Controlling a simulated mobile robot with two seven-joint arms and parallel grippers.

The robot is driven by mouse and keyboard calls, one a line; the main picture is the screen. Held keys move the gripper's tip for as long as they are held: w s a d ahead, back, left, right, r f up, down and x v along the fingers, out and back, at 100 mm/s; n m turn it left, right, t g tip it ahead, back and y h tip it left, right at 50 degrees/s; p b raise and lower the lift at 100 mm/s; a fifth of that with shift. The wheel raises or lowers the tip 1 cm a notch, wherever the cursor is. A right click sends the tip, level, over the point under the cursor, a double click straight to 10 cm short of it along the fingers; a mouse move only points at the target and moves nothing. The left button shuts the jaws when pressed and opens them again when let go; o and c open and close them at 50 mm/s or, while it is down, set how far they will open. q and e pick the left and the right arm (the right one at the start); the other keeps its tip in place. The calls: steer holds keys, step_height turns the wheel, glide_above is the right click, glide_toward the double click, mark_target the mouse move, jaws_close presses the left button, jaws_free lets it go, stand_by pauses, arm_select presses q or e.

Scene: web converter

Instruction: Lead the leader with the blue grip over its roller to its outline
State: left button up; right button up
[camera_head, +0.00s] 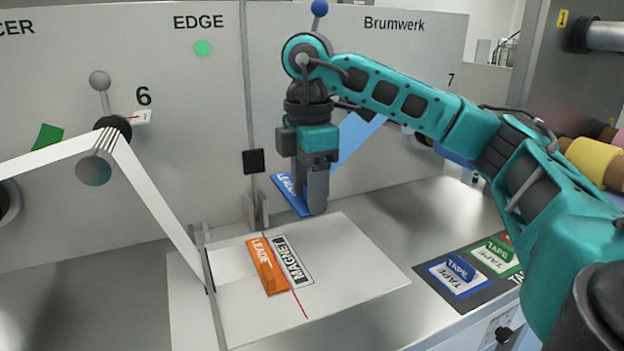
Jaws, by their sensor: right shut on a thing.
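The blue grip (288,193), lettered "LEADE", hangs tilted at my right gripper (314,207), which is shut on it above the back edge of the white plate (350,258). A blue web (356,136) runs from behind the gripper up to the right and passes behind my right arm. A blue ball knob (320,8) stands above the arm. The roller under it is hidden by the arm. I cannot make out an outline for the blue grip. My left gripper is out of view.
A white web (160,200) comes down at the left from a roller (94,170). A dark mat (440,292) with tape labels lies right. A thin post (246,100) stands left of my gripper.

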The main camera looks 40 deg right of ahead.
mark_target(306, 205)
steer(key=f, duration=0.1)
steer(key=f+b, duration=0.1)
steer(key=f, duration=0.1)
steer(key=shift+a+b, duration=0.25)
steer(key=shift+b, duration=0.05)
step_height(306, 205, down, 2)
steer(key=shift+w+a+f+b, duration=0.15)
steer(key=shift+f+b, duration=0.1)
steer(key=shift+b, duration=0.55)
steer(key=f, duration=0.1)
steer(key=f+b, duration=0.2)
steer(key=shift+a+f, duration=0.15)
steer(key=shift+a, duration=0.1)
steer(key=shift+f+b, duration=0.55)
steer(key=shift+f, duration=0.3)
steer(key=shift+f+b, duration=0.75)
steer(key=shift+f, duration=0.5)
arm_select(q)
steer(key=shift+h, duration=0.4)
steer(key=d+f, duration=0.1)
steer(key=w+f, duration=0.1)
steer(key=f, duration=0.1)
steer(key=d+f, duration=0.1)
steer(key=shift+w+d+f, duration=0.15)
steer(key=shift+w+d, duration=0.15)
arm_select(e)
steer(key=shift+f, duration=0.25)
steer(key=shift+a+f, duration=0.1)
steer(key=shift+f, duration=0.2)
